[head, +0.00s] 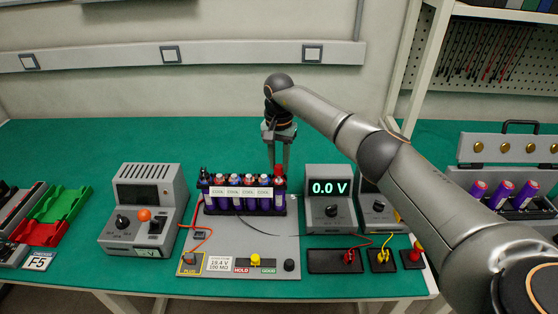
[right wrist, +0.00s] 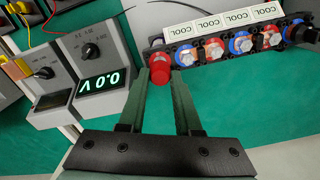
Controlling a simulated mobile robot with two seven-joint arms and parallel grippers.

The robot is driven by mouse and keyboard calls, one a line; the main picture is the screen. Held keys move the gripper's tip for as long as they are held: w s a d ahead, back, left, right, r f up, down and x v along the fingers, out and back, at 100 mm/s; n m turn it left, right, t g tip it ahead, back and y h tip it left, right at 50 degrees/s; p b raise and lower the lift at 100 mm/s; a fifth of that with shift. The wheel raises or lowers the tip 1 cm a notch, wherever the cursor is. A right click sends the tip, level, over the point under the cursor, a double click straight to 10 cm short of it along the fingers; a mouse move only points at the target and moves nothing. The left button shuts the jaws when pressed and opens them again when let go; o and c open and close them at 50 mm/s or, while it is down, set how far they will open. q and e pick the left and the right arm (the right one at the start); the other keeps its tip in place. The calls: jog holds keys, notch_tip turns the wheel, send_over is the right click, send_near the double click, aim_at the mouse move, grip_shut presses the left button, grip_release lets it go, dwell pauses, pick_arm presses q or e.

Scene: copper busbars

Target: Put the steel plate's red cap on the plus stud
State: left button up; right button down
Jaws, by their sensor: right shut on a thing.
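The steel plate (head: 272,233) lies on the green bench and carries a row of purple cells (head: 240,200) with COOL labels. My right gripper (head: 280,168) reaches down to the right end of this row. It is shut on the red cap (right wrist: 160,70), which also shows in the head view (head: 279,171). The cap is at the end of the row beside the last cell; I cannot tell whether it sits on a stud or just above it. A black cap (head: 203,173) is at the row's left end. My left gripper is not in view.
A meter reading 0.0 V (head: 329,197) stands right of the plate. Red and green trays (head: 62,203) lie far left. A case with purple cells (head: 503,192) is at the right. The bench behind is clear.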

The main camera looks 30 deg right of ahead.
aim_at(279, 166)
jog(key=shift+f+b, duration=0.8)
jog(key=shift+f, duration=0.5)
jog(key=shift+f+b, duration=0.2)
jog(key=shift+b, duration=0.1)
jog(key=c, duration=0.5)
grip_release()
jog(key=shift+r, duration=0.15)
notch_tip(279, 166, up, 6)
jog(key=p, duration=0.4)
